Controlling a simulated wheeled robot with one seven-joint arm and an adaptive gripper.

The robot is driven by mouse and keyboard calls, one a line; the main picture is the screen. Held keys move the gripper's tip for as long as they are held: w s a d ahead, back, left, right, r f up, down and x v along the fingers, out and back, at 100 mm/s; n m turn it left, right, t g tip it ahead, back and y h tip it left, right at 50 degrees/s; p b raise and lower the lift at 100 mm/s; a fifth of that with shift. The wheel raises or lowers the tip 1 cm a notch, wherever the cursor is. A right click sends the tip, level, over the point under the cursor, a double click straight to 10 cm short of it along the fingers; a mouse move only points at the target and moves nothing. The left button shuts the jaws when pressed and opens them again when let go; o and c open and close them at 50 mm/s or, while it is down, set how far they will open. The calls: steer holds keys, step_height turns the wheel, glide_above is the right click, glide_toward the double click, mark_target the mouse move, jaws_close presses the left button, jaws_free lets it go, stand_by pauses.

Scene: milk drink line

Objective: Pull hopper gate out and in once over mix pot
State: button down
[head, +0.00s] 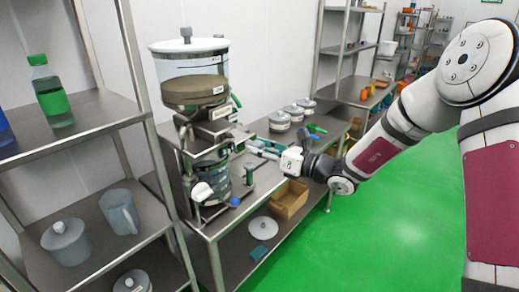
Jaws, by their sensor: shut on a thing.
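The hopper (195,68) is a clear drum with a knobbed lid and brown powder in it, standing on a metal frame. The hopper gate (214,127) is a metal slide just under it, and its handle end points right. The mix pot (211,172) is a clear vessel directly below the gate, within the frame. My gripper (257,147) reaches in from the right, level with the gate's handle side, and is shut on the gate's handle. The fingers mostly hide the handle, and how far the gate is out cannot be told.
Several lidded tubs (281,121) stand on the steel bench behind my gripper. A cardboard box (288,199) and a white lid (263,228) are on the lower shelf. A rack (97,107) with a green bottle (49,88) stands close at left. The green floor at right is clear.

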mark_target(264, 148)
steer(key=x, duration=0.2)
steer(key=b+x, duration=0.1)
steer(key=x, duration=0.1)
steer(key=w+x, duration=0.1)
steer(key=x, duration=0.1)
steer(key=shift+w+b, duration=0.15)
steer(key=shift+b, duration=0.2)
steer(key=shift+w+a+r, duration=0.1)
steer(key=shift+w+a, duration=0.05)
steer(key=shift+a, duration=0.1)
steer(key=c, duration=1.1)
jaws_free()
steer(key=shift+a, duration=0.15)
steer(key=v, duration=1.2)
